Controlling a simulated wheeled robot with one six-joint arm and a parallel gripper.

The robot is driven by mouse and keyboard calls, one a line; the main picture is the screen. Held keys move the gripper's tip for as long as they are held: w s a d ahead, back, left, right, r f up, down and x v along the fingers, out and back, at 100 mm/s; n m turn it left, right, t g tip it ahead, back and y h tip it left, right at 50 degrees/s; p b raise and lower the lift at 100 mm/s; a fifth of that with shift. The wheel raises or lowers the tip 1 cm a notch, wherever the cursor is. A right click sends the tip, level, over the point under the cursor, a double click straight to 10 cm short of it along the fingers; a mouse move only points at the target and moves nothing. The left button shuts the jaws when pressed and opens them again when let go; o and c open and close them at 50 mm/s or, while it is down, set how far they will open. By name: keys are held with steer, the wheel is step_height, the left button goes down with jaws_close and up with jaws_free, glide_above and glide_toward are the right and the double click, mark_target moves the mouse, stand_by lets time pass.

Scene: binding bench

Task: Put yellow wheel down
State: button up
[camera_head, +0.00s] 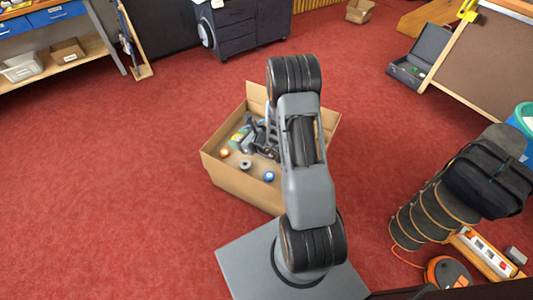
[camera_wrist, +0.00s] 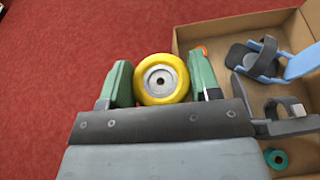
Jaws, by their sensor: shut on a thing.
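In the wrist view, the yellow wheel (camera_wrist: 161,80) with a grey hub sits between the two green fingers of my gripper (camera_wrist: 163,84). My gripper is shut on the wheel. The wheel shows against red carpet, just left of the open cardboard box (camera_wrist: 180,45), near its rim; its height above the floor is hard to judge. In the head view my arm covers part of the cardboard box (camera_head: 232,184), and the yellow wheel cannot be made out there.
The box holds a blue-and-grey clamp-like item (camera_wrist: 262,58), a teal ring (camera_wrist: 276,158) and several other small parts. A black bag (camera_head: 488,178) leans on a ribbed roll at the right, near a power strip (camera_head: 488,252). Red carpet left of the box is clear.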

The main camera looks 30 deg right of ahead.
steer(key=w+d+f+b, duration=0.6)
steer(key=d+f+b, duration=0.5)
steer(key=f, duration=0.1)
steer(key=w+d+f+b, duration=0.6)
steer(key=d+f+b, duration=0.45)
steer(key=f, duration=0.25)
steer(key=b, duration=0.7)
glide_above(254, 172)
steer(key=shift+n+y, duration=0.3)
steer(key=shift+y, duration=0.1)
step_height(254, 172, down, 13)
steer(key=shift+r, duration=0.2)
steer(key=o, duration=0.9)
steer(key=shift+r, duration=0.1)
